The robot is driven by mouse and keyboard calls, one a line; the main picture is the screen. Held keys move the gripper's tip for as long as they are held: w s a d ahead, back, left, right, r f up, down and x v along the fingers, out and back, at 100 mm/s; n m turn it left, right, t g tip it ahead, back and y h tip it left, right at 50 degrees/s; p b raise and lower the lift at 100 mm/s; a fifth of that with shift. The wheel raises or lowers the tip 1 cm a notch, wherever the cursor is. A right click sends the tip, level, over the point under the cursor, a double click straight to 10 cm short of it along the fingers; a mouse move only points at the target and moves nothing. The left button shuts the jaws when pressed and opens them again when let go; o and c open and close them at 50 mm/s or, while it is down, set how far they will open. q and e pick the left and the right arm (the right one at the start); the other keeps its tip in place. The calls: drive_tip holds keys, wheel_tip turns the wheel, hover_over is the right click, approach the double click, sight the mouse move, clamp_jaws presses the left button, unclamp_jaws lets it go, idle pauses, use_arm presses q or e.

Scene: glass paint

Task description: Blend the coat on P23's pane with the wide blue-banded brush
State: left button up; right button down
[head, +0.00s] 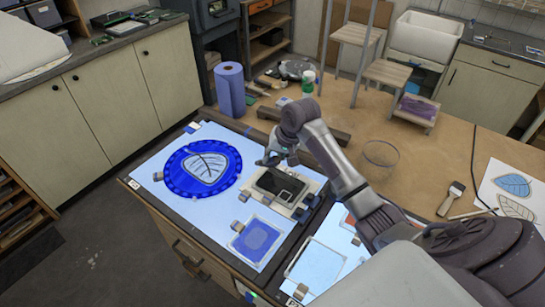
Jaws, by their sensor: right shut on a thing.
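My right gripper (278,158) comes in from the right and is over the back edge of a pale frame (310,188) holding a dark pane and a small grey device (291,184). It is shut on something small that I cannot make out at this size. On the lit panel (180,207) are a round blue pane with a leaf (207,164) and a small square blue pane (257,240). A pale pane (316,263) lies on the right-hand panel. Which pane is P23 cannot be read. A wide brush (452,198) lies on the wooden tabletop; no blue band shows. My left gripper is out of view.
A blue paper roll (230,89) stands behind the lit panel. A clear bowl (380,154) and leaf drawings (513,190) are on the tabletop to the right. A wooden stand (372,62) rises at the back. Small clips sit around the panes.

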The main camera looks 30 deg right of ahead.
drive_tip(key=shift+f, duration=0.15)
drive_tip(key=shift+s+d, duration=0.2)
drive_tip(key=shift+s, duration=0.3)
drive_tip(key=s+d, duration=0.4)
drive_tip(key=s, duration=0.6)
drive_tip(key=shift+s+d, duration=0.15)
drive_tip(key=shift+s, duration=0.15)
idle(0.7)
drive_tip(key=shift+w+r, duration=0.1)
drive_tip(key=shift+r, duration=2.35)
